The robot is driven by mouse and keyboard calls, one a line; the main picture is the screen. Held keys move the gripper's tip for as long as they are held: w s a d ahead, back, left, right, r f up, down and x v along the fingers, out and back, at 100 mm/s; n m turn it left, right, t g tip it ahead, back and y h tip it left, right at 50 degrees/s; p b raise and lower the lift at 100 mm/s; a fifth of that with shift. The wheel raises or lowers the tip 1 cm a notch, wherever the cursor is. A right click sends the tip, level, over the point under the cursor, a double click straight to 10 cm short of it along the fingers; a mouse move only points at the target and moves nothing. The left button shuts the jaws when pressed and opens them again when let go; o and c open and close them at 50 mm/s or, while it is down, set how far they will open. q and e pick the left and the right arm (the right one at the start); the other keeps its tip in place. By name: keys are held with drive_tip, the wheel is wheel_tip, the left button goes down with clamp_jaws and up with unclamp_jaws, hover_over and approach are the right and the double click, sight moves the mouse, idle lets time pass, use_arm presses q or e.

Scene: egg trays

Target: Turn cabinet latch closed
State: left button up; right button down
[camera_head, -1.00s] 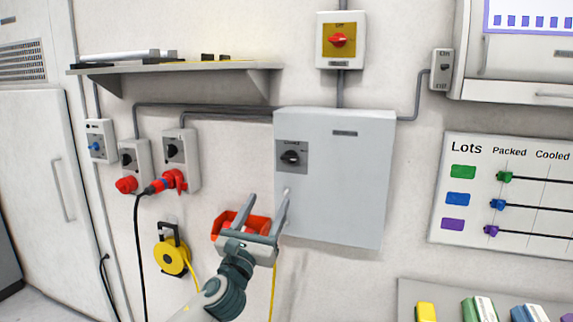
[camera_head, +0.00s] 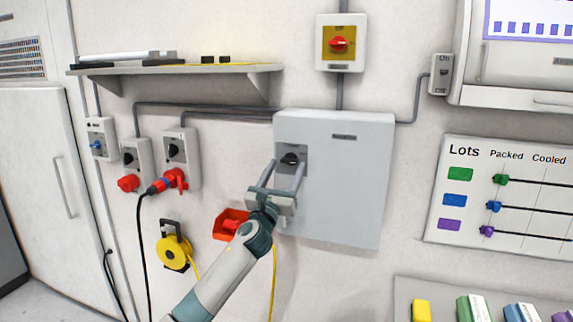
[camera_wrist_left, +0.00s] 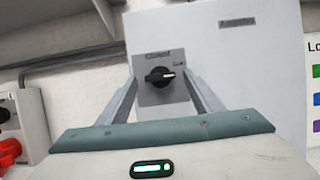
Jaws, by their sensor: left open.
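The grey wall cabinet (camera_head: 345,185) has a grey plate (camera_head: 283,148) at its upper left with a black turn knob (camera_head: 290,158). In the left wrist view the knob (camera_wrist_left: 160,76) lies roughly level, its pale mark toward the right. In the left wrist view the fingers of my left gripper (camera_wrist_left: 163,84) flank the plate's lower part. Contact with the knob cannot be told. My right gripper is not in view.
Left of the cabinet are wall switches (camera_head: 176,160) with red plugs, a yellow reel (camera_head: 172,252) and a red holder (camera_head: 228,224). A shelf (camera_head: 178,74) is above. A red-handled switch (camera_head: 339,43) is over the cabinet, and a Lots board (camera_head: 505,242) is at right.

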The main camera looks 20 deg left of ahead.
use_arm(q)
drive_tip(key=shift+w+r, duration=0.2)
drive_tip(key=shift+w, duration=0.35)
drive_tip(key=c, duration=1.1)
drive_tip(key=shift+o, duration=0.2)
